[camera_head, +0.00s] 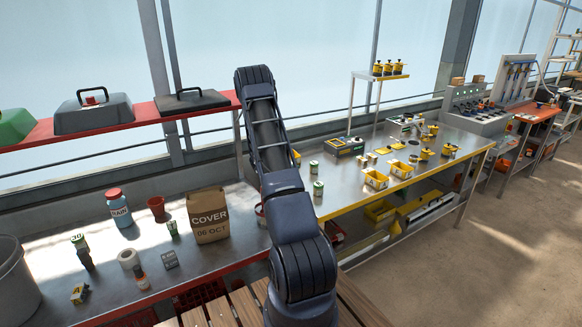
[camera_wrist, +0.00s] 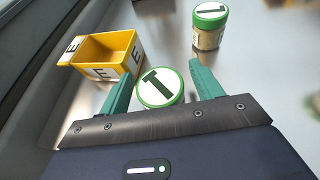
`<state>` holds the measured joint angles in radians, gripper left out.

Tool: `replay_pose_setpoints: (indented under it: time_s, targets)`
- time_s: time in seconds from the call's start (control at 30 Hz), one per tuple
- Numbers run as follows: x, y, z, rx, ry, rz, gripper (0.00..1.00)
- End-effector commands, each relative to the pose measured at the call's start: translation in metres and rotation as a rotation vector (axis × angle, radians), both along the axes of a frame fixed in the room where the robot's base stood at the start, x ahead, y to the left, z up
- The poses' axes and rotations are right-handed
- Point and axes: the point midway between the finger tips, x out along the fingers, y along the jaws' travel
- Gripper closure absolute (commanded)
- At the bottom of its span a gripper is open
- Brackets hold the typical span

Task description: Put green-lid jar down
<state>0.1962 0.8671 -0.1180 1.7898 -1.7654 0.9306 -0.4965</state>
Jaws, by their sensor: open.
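A green-lid jar (camera_wrist: 157,87) marked with a dark T on its white lid top shows in the wrist view. It stands between the two teal fingers of my gripper (camera_wrist: 160,74). The fingers are spread, with a visible gap on the right side; the left finger is close to the lid. Most of the jar's body is hidden below its lid and behind my gripper. A second green-lid jar (camera_wrist: 209,27) stands upright farther off, upper right. In the head view, two green-lid jars (camera_head: 314,168) (camera_head: 318,188) stand on the metal bench, and my arm hides my gripper.
A yellow bin (camera_wrist: 101,49) marked E stands left of the T jar. In the head view, the metal bench (camera_head: 345,190) holds yellow bins (camera_head: 376,180) and a dark device (camera_head: 346,147). The left bench carries a COVER bag (camera_head: 208,215) and a RAIN bottle (camera_head: 119,208).

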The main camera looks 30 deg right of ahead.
Motion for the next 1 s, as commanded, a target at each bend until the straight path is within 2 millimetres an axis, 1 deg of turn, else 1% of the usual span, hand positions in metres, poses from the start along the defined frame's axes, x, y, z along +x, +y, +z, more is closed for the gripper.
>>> replay_pose_setpoints:
  time_s: [0.2,0.4,0.5,0.6,0.77,0.87,0.97,1.0]
  targets:
    - [-0.006,0.039,0.017,-0.001,-0.002,0.004,0.35]
    - [-0.014,0.072,0.030,0.000,-0.001,0.003,0.35]
    - [-0.016,0.084,0.035,-0.001,0.000,0.002,0.35]
    - [-0.018,0.092,0.039,-0.001,-0.001,0.001,0.35]
    - [-0.021,0.100,0.046,0.004,-0.008,-0.007,0.35]
    - [-0.027,0.103,0.062,0.023,-0.042,-0.036,0.35]
    - [-0.041,0.109,0.088,0.059,-0.101,-0.092,0.35]
    - [-0.047,0.112,0.101,0.078,-0.130,-0.120,0.35]
